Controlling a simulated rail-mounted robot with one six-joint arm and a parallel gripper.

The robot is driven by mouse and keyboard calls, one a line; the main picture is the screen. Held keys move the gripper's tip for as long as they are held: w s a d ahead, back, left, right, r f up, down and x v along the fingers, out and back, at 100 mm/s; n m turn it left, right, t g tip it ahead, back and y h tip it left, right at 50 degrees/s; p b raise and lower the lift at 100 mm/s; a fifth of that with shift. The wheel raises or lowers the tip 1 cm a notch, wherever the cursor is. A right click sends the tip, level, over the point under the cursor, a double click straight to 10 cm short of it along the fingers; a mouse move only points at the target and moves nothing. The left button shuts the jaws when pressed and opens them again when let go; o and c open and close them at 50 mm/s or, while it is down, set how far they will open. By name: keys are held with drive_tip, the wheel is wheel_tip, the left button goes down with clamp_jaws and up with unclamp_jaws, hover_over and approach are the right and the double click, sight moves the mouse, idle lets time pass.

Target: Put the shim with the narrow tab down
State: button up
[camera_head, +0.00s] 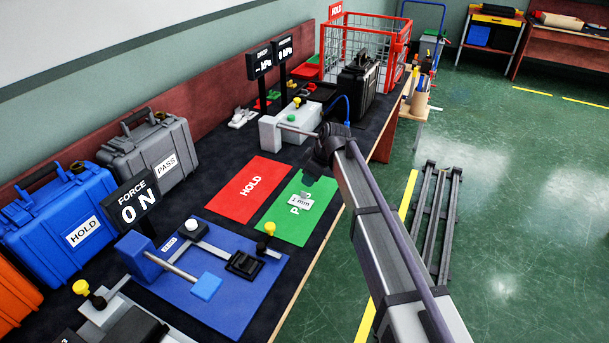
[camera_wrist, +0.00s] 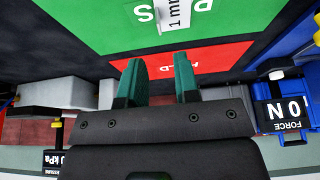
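A small flat white piece marked "1 mm" (camera_head: 299,202), which looks like the shim, lies on the green mat (camera_head: 285,228). It also shows at the top edge of the wrist view (camera_wrist: 177,12), partly cut off, covering some of the mat's lettering. I cannot make out its narrow tab.
A red HOLD mat (camera_head: 248,190) lies beside the green mat. A blue fixture board (camera_head: 225,300) with a clamp and a FORCE display reading 0 N (camera_head: 130,201) is nearer. A grey press-like block (camera_head: 290,127), black case (camera_head: 357,88) and red wire cage (camera_head: 392,50) stand beyond.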

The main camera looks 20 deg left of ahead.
drive_tip(key=p+v, duration=0.2)
drive_tip(key=v, duration=0.3)
drive_tip(key=s+d+m+h, duration=0.2)
drive_tip(key=s+d+m, duration=0.5)
drive_tip(key=d, duration=0.6)
drive_tip(key=s+d+f+m+h, duration=0.1)
drive_tip(key=s+d+m, duration=0.3)
drive_tip(key=s+d, duration=0.7)
drive_tip(key=s+d+m+h, duration=0.2)
drive_tip(key=s+d+m, duration=0.35)
drive_tip(key=d, duration=0.95)
wheel_tip(320, 180, up, 5)
drive_tip(key=p, duration=0.5)
drive_tip(key=shift+w+f, duration=0.15)
drive_tip(key=shift+f, duration=0.1)
